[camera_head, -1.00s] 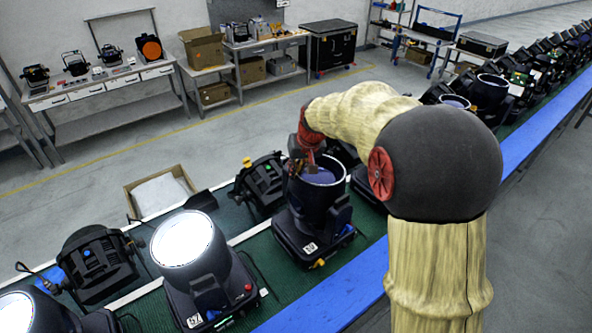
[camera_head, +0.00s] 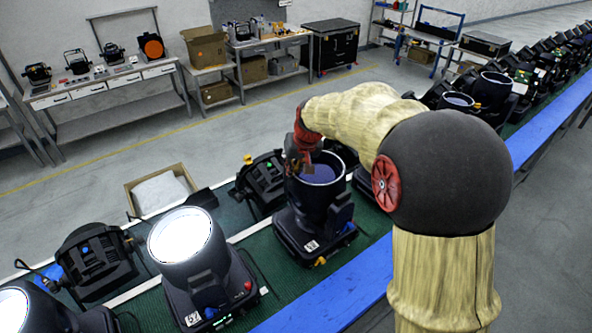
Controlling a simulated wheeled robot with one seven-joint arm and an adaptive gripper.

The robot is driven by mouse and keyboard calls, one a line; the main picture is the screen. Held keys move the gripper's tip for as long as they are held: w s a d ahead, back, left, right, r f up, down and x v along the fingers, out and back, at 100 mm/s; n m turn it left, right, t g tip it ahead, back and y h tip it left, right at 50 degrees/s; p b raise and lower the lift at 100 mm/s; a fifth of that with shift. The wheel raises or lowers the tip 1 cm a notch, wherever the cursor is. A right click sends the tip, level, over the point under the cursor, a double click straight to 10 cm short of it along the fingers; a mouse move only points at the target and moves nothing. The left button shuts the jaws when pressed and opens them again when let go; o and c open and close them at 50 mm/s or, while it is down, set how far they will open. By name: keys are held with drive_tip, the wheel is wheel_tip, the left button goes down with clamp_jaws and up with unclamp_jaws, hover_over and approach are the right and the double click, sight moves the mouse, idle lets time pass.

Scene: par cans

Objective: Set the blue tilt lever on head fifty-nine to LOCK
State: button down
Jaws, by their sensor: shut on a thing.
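The black moving head (camera_head: 314,208) stands on the green conveyor belt (camera_head: 252,238), lens end up. Its white base label (camera_head: 312,246) is small, and I read it doubtfully as 59. My gripper (camera_head: 300,168), red and dark, reaches down at the left side of this head's open lens rim. Its jaws are shut on a small part there.
A lit head (camera_head: 184,238) labelled like 67 stands to the left. A black unit with a yellow knob (camera_head: 262,180) sits close behind my gripper. More heads line the belt to the right. A blue rail (camera_head: 345,284) runs along the front, and an open carton (camera_head: 160,190) stands behind.

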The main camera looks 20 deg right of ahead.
drive_tip(key=shift+s+a+f, duration=0.15)
drive_tip(key=shift+a+f, duration=0.05)
drive_tip(key=shift+f, duration=0.05)
drive_tip(key=c, duration=2)
unclamp_jaws()
drive_tip(key=shift+a, duration=0.2)
drive_tip(key=shift+d+r, duration=0.1)
drive_tip(key=shift+r, duration=0.05)
drive_tip(key=shift+r, duration=0.5)
drive_tip(key=v, duration=1.1)
